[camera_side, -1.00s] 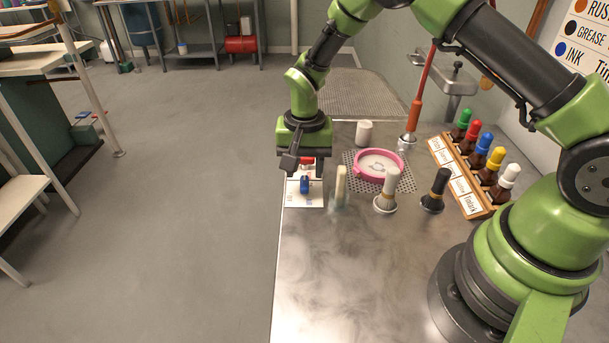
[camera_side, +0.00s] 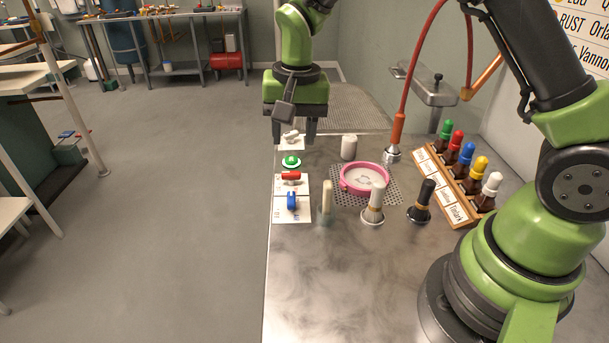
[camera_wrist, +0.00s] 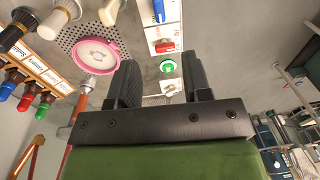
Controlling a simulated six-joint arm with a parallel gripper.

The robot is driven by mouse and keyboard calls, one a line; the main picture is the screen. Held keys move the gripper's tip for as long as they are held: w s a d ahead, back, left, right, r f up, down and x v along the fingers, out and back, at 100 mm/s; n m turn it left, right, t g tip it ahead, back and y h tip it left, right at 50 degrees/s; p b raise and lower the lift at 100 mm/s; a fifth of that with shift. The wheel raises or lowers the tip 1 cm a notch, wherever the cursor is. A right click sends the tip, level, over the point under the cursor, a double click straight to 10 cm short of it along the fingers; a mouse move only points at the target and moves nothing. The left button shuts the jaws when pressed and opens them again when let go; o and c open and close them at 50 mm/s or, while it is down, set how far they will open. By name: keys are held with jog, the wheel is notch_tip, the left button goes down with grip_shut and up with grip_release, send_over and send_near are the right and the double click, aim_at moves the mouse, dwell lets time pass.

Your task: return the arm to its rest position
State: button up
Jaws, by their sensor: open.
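My arm reaches over the far end of the metal bench (camera_side: 330,270). My gripper (camera_side: 293,132) points down at the bench's far left end, with its two dark fingers apart. It also shows in the wrist view (camera_wrist: 160,72), where no object appears held between the fingers. A small white fitting (camera_side: 290,137) shows between the fingers.
A pink-rimmed dish (camera_side: 346,188) rests on a perforated mat. A rack of bottles (camera_side: 460,201) is at right. The front bench top is clear.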

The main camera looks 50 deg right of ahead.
jog(key=s+r+n+t+y, duration=0.1)
jog(key=s+r+n+t, duration=0.15)
jog(key=s+r, duration=0.75)
jog(key=s+r+n+t, duration=0.2)
jog(key=s+r+t, duration=0.2)
jog(key=s, duration=0.7)
jog(key=shift+a+r+y, duration=0.15)
jog(key=shift+r+y, duration=0.25)
jog(key=shift+r, duration=0.05)
